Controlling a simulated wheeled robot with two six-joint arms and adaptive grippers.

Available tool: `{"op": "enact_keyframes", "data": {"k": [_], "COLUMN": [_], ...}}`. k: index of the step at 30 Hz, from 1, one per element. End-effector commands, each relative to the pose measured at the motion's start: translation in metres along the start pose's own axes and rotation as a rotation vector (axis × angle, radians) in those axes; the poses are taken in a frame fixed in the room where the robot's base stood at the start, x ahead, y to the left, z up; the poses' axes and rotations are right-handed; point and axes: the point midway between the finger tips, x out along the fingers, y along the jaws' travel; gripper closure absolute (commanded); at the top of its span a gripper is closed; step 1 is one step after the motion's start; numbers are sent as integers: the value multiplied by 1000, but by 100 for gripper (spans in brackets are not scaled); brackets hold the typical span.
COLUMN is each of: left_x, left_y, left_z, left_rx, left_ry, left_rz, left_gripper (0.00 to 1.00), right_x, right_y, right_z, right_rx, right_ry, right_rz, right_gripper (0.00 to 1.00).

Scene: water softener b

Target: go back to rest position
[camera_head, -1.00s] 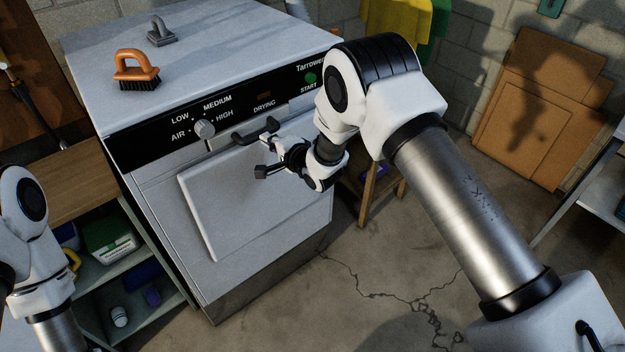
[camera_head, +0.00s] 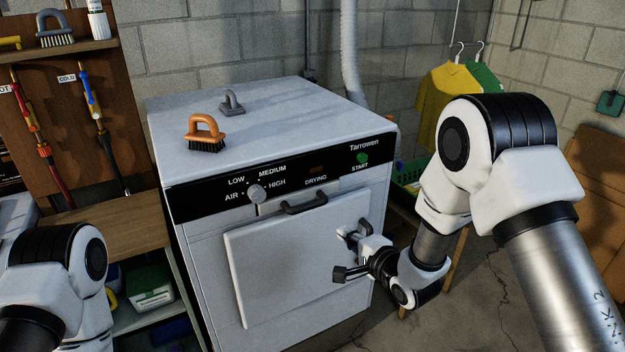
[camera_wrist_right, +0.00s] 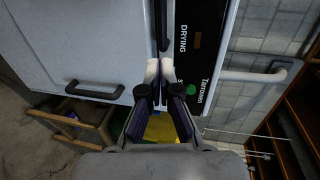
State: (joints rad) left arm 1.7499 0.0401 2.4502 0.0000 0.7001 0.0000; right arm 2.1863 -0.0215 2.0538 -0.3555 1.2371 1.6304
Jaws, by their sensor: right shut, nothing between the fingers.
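My right gripper (camera_head: 346,234) is shut and empty in front of the right part of the white dryer's (camera_head: 205,275) door (camera_head: 290,260). In the right wrist view its two pale fingertips (camera_wrist_right: 161,70) are close together, with nothing between them. A dark side handle (camera_head: 365,229) on the door is just beyond the gripper in the head view. It also shows in the wrist view (camera_wrist_right: 95,93), to the left of the fingers. The door looks closed. My left arm (camera_head: 62,275) shows at the lower left; its gripper is out of view.
An orange brush (camera_head: 203,130) and a grey brush (camera_head: 231,101) stand on the dryer. A dark top handle (camera_head: 304,204) sits under the control panel. A wooden workbench (camera_head: 130,225) is at the left. Floor (camera_head: 485,305) shows to the right.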

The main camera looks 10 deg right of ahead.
Motion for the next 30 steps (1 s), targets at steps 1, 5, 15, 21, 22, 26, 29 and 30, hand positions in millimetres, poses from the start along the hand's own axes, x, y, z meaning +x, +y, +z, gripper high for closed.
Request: {"op": "enact_keyframes", "data": {"k": [1,5,15,21,22,26,29,30], "left_x": [0,4,10,10,10,10,10,10], "left_y": [0,0,0,0,0,0,0,0], "left_z": [0,0,0,0,0,0,0,0], "left_rx": [0,0,0,0,0,0,0,0], "left_ry": [0,0,0,0,0,0,0,0], "left_rz": [0,0,0,0,0,0,0,0], "left_gripper": [69,69,69,69,69,69,69,69], "right_x": [0,-10,-186,-307,-315,-324,-324,-324], "right_y": [10,74,315,355,356,358,358,358], "right_z": [1,5,34,56,58,60,60,60], "right_rx": [5,50,-224,-718,-773,-937,-971,-971], "right_ry": [-1,1,-58,-527,-591,-767,-795,-795], "right_rz": [15,116,860,1206,1217,1201,1188,1188], "right_gripper": [100,100,100,100,100,100,100,100]}}
